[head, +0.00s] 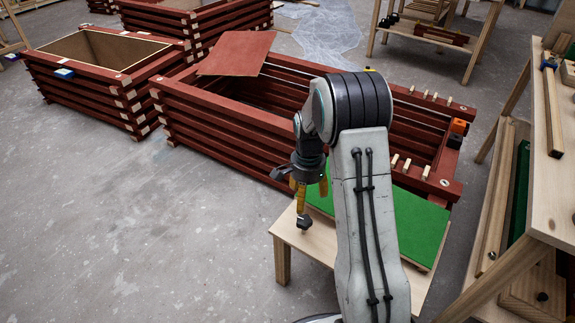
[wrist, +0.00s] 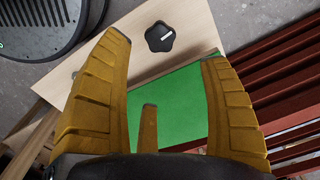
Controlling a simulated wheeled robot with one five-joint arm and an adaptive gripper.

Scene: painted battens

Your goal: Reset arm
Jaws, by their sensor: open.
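My gripper (head: 308,190) hangs at the end of my bent arm, above the left end of a low wooden bench (head: 292,240) with a green top panel (head: 420,222). A black star-shaped knob (wrist: 160,37) lies on the bare wood of the bench in the wrist view, beyond the fingertips. In the head view the knob (head: 304,222) shows just below the gripper. My arm hides part of the bench and green panel.
A large red slatted crate (head: 220,122) stands behind the bench, with a loose red panel (head: 236,53) across its top. Another red crate (head: 85,85) stands at the left. A wooden workbench (head: 545,200) is close on the right. The floor at the left front is clear.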

